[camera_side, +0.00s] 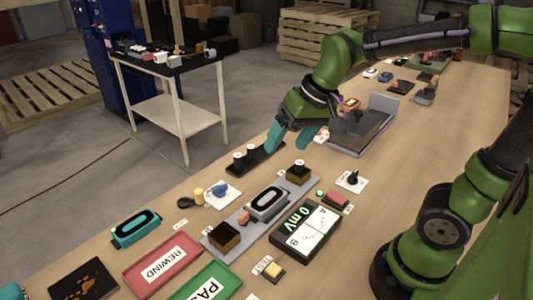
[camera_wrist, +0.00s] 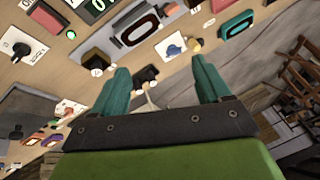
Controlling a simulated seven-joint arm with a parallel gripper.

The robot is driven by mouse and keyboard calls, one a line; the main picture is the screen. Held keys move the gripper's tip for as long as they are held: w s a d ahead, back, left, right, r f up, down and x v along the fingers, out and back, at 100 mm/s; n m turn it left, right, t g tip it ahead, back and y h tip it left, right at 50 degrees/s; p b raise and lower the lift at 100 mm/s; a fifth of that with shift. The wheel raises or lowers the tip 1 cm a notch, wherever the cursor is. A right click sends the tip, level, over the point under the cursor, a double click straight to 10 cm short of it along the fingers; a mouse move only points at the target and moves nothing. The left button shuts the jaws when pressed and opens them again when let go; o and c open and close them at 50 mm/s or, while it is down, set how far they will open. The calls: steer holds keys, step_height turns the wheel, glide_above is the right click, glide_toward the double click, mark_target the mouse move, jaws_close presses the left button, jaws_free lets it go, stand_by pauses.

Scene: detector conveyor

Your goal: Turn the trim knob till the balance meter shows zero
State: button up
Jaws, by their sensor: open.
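The balance meter (camera_side: 322,226) is a black box with a green "0 mV" readout and a white dial face marked A and B. Part of its green readout shows at the top of the wrist view (camera_wrist: 97,65). A black knob (camera_side: 353,177) on a white plate stands behind the meter, near a red button; it also shows at the left of the wrist view (camera_wrist: 16,44). Its label is too small to read, so I cannot confirm it is the trim knob. My gripper (camera_side: 290,143) is open and empty, with teal fingers apart, above the bench and away from that knob.
A black strip with white-topped pegs (camera_side: 262,163) lies near my fingers. A blue piece on a white card (camera_side: 223,194), a grey fixture with an oval block (camera_side: 268,202), a red REWIND tray (camera_side: 161,264) and a green tray (camera_side: 209,286) stand nearby. A grey metal tray (camera_side: 378,125) is behind.

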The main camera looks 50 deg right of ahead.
steer(key=s+r+t, duration=0.1)
steer(key=s+t, duration=0.2)
steer(key=s, duration=0.4)
steer(key=shift+s+r, duration=0.25)
steer(key=shift+r, duration=0.15)
